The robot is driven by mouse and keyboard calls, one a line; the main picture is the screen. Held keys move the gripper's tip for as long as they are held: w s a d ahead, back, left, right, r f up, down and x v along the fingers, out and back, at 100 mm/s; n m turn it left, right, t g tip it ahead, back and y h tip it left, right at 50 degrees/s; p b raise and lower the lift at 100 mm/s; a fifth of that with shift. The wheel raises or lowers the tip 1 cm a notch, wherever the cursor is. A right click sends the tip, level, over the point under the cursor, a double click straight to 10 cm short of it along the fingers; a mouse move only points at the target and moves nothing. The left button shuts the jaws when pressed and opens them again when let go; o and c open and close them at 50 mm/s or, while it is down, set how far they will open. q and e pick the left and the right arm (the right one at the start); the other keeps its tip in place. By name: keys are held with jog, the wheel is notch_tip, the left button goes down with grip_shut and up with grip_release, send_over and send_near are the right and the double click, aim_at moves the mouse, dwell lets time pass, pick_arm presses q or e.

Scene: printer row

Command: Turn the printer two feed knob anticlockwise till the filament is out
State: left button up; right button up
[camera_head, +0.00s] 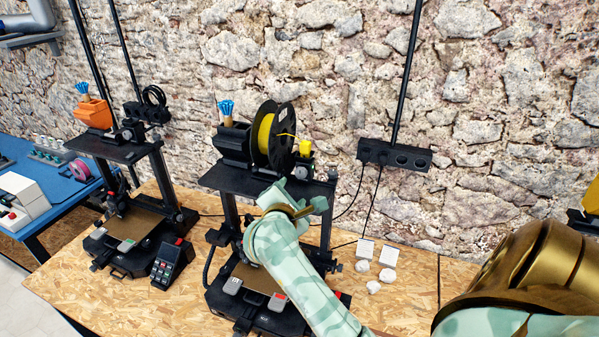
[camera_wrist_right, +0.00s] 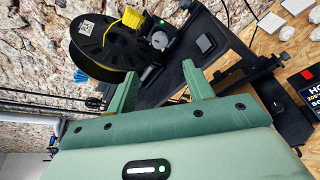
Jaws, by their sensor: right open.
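The middle printer (camera_head: 262,178), which I take to be printer two, carries a black spool with yellow filament (camera_head: 265,134) on top. In the right wrist view the spool (camera_wrist_right: 88,45) is at upper left. A yellow block (camera_wrist_right: 134,18) sits beside it, and also shows in the head view (camera_head: 305,143). A grey round part, apparently the feed knob (camera_wrist_right: 158,40), is near a small green light. My right gripper (camera_head: 298,194) is in front of the printer's top, below the spool. In the wrist view its fingers (camera_wrist_right: 160,86) are apart and empty, short of the knob. My left gripper is out of view.
Another printer (camera_head: 130,215) with an orange top part stands to the left. A black socket strip (camera_head: 394,155) is on the stone wall.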

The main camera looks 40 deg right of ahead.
aim_at(300, 174)
jog(key=p+x, duration=0.2)
jog(key=x, duration=1.1)
jog(key=c, duration=1)
